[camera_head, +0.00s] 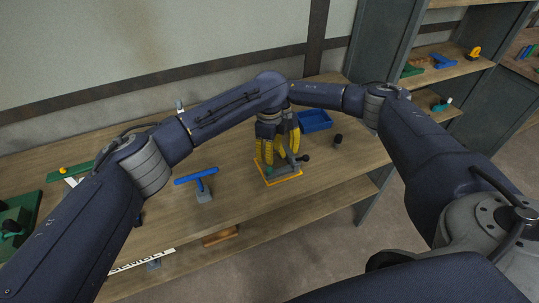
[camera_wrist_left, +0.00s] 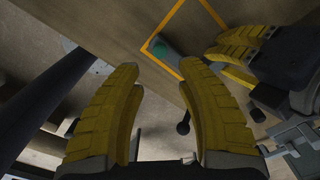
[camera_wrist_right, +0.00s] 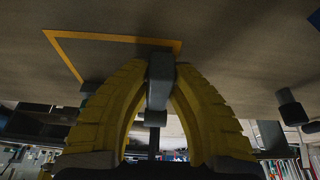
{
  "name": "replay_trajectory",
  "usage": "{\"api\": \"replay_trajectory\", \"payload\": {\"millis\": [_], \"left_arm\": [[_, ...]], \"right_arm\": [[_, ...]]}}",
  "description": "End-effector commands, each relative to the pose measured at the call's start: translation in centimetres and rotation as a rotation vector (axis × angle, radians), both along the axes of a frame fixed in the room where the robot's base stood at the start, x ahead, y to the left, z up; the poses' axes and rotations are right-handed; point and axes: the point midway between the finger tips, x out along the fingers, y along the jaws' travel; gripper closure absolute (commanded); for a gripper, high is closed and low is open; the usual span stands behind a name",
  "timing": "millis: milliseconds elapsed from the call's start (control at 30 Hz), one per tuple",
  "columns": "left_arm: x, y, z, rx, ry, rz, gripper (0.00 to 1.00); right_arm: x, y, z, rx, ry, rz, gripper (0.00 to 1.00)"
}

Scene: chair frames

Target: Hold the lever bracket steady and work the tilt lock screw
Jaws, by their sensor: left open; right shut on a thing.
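A grey fixture, apparently the lever bracket (camera_head: 283,168), stands inside a yellow outline on the bench in the head view, with a green part at its left. A dark knob (camera_head: 304,158), perhaps the tilt lock screw, sticks out at its right; a dark knob on a stalk also shows in the left wrist view (camera_wrist_left: 183,127). My right gripper (camera_head: 291,148) is shut on a grey upright piece, seen between its fingertips in the right wrist view (camera_wrist_right: 160,78). My left gripper (camera_wrist_left: 160,68) is open and empty, close beside the right one. Its fingers partly hide the fixture in the head view.
A blue tray (camera_head: 315,121) stands behind to the right, with a small black knob (camera_head: 338,139) on the bench near it. The bench front edge is close, with a lower shelf beneath.

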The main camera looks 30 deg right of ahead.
Motion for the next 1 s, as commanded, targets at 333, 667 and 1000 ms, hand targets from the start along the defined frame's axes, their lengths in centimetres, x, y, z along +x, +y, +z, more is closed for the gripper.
{"api": "replay_trajectory", "payload": {"millis": [333, 667, 1000], "left_arm": [[-0.1, 0.0, -2.8, 0.001, 0.002, -0.014, 0.63], [-0.1, 0.0, -6.9, 0.002, 0.001, -0.014, 0.63], [0.0, 0.0, -8.9, 0.000, -0.001, -0.015, 0.77]], "right_arm": [[-0.1, 0.0, -0.1, -0.001, 0.002, 0.000, 1.00], [-0.1, 0.0, -0.1, -0.001, 0.002, 0.000, 1.00], [-0.1, 0.0, -0.1, -0.001, 0.002, 0.000, 1.00]]}}
